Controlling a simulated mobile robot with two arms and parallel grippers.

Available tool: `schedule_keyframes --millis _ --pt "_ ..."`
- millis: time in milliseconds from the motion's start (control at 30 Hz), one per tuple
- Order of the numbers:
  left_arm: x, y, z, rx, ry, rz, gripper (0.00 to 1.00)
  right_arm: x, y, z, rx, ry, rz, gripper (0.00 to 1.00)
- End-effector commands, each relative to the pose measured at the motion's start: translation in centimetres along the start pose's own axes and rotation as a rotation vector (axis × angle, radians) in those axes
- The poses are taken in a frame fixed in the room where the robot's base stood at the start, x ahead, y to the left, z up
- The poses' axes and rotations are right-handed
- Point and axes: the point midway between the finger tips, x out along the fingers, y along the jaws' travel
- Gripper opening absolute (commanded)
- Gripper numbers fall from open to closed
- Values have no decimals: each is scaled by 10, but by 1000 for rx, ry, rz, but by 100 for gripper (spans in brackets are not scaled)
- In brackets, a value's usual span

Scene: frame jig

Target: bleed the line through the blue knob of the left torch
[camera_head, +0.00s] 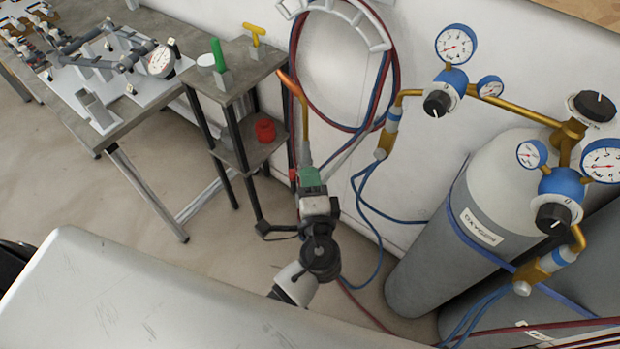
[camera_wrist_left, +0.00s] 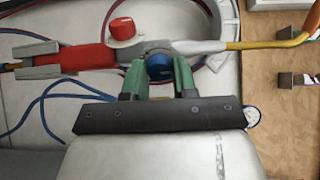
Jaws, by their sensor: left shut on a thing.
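The torch (camera_head: 302,130) hangs by the wall in the head view, its brass tube pointing up to a copper tip. In the left wrist view the torch (camera_wrist_left: 205,46) lies across the picture, with a red handle, a red knob (camera_wrist_left: 122,29) and a blue knob (camera_wrist_left: 159,66). My left gripper (camera_head: 311,178) is at the torch's body. In the left wrist view its green fingers (camera_wrist_left: 159,76) stand on either side of the blue knob and are shut on it. The blue knob is hidden in the head view. My right gripper is in neither view.
Gas cylinders (camera_head: 452,210) with regulators and gauges (camera_head: 455,45) stand at the right. Hoses (camera_head: 365,225) hang around the torch. A small stand (camera_head: 262,75) with a red object (camera_head: 265,130) and a workbench (camera_head: 130,110) are at the left.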

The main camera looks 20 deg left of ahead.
Motion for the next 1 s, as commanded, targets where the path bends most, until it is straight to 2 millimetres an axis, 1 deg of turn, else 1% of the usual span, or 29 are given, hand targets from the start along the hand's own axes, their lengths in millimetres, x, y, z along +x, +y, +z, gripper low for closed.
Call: schedule_keyframes --millis 500,533,667,700,933,1000 --pt "0 0 0 20 0 0 4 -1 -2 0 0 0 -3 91" --pt "0 0 0 20 0 0 31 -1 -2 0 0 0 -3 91" --pt "0 0 0 19 0 0 51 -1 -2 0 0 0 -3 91" --pt "0 0 0 19 0 0 53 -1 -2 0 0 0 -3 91" --pt "0 0 0 19 0 0 53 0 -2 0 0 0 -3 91" --pt "-3 1 0 19 1 1 53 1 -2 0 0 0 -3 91"
